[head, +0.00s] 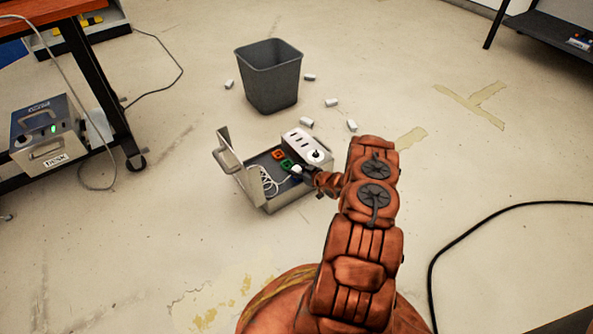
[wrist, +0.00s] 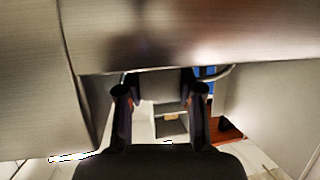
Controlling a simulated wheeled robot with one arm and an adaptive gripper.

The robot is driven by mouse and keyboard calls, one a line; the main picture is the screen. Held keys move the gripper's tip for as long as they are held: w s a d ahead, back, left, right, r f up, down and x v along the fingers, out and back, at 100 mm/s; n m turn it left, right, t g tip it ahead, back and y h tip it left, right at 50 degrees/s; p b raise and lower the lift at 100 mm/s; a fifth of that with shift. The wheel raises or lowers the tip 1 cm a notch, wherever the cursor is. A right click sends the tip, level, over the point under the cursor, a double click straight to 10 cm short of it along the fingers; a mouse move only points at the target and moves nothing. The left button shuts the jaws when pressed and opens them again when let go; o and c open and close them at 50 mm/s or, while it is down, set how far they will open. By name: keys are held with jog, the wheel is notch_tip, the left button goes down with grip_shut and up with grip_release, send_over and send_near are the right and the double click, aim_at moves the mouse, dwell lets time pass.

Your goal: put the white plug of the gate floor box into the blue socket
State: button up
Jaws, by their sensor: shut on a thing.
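The open floor box (head: 285,201) stands on the floor with its lid raised on the left. My gripper (head: 299,171) reaches into its right side, below the white outlet block. In the wrist view my gripper (wrist: 158,95) is shut on a pale block (wrist: 162,88), which appears to be the white plug. An orange socket (head: 278,155) and a green socket (head: 286,164) show inside the box. I cannot make out a blue socket; my gripper or the box wall may hide it.
A white outlet block (head: 306,146) lies across the box's far right side, and white cord (head: 266,181) is coiled inside. A grey bin (head: 269,80) and several white pieces lie behind. A black cable (head: 470,229) crosses the floor at right.

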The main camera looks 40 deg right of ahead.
jog(key=shift+f, duration=0.25)
jog(key=o, duration=1.2)
jog(key=shift+d, duration=0.1)
jog(key=shift+s+r, duration=0.1)
jog(key=shift+s, duration=0.15)
jog(key=shift+v, duration=5.7)
